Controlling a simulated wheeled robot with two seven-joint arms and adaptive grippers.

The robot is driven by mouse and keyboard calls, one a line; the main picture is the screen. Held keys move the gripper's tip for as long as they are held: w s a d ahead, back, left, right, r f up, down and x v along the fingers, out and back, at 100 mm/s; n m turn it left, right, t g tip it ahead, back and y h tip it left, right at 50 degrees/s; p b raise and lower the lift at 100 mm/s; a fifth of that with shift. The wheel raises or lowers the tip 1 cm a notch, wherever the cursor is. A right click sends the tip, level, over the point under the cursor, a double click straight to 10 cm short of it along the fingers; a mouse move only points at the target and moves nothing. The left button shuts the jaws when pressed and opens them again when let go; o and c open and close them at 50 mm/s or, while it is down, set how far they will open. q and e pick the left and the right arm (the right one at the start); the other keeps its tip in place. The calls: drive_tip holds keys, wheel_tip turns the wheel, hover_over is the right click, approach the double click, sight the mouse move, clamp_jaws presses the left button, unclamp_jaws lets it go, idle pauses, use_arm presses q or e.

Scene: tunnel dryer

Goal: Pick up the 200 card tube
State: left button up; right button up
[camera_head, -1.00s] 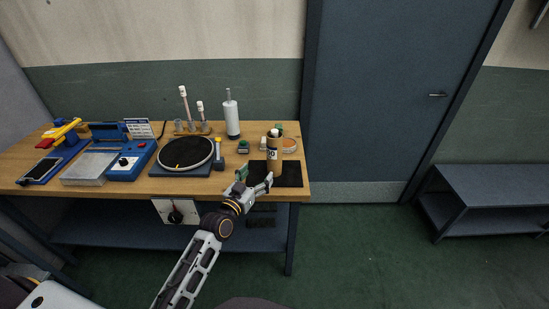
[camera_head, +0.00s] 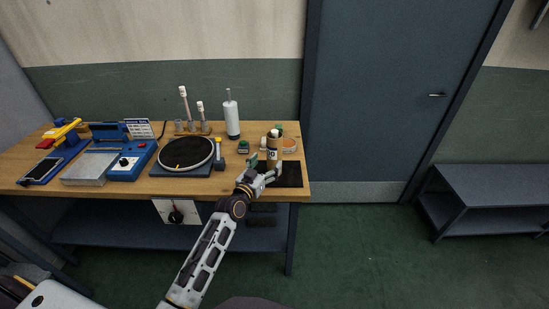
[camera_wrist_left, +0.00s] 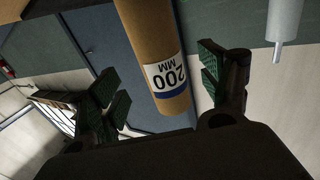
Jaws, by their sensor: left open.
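In the left wrist view the card tube (camera_wrist_left: 150,40) shows a white label reading "200 MM" and a blue band. My left gripper (camera_head: 264,168) is open at the tube's near side, partly covering its lower part. In the left wrist view the open fingers of my left gripper (camera_wrist_left: 168,88) lie on either side of the tube, with gaps visible. Contact is not evident. My right gripper is out of view.
A black mat (camera_head: 291,175) lies at the wooden bench's (camera_head: 150,187) right end. A black round plate (camera_head: 187,153) and a white cylinder (camera_head: 232,120) are to the left.

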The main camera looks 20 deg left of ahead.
sight(271, 157)
use_arm(q)
drive_tip(key=shift+w+d, duration=0.15)
drive_tip(key=shift+w, duration=0.75)
drive_tip(key=shift+w+d+r, duration=0.1)
drive_tip(key=shift+w+d, duration=0.05)
drive_tip(key=shift+w, duration=0.6)
drive_tip(key=shift+w+d, duration=0.1)
drive_tip(key=shift+w, duration=0.6)
drive_tip(key=shift+w+d+p, duration=0.2)
drive_tip(key=shift+w+p, duration=0.1)
drive_tip(key=shift+w, duration=0.8)
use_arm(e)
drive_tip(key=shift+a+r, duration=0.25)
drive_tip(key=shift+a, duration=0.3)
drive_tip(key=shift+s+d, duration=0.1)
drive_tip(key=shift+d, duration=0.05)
use_arm(q)
drive_tip(key=c, duration=1.2)
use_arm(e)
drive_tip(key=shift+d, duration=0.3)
use_arm(q)
drive_tip(key=shift+r, duration=0.15)
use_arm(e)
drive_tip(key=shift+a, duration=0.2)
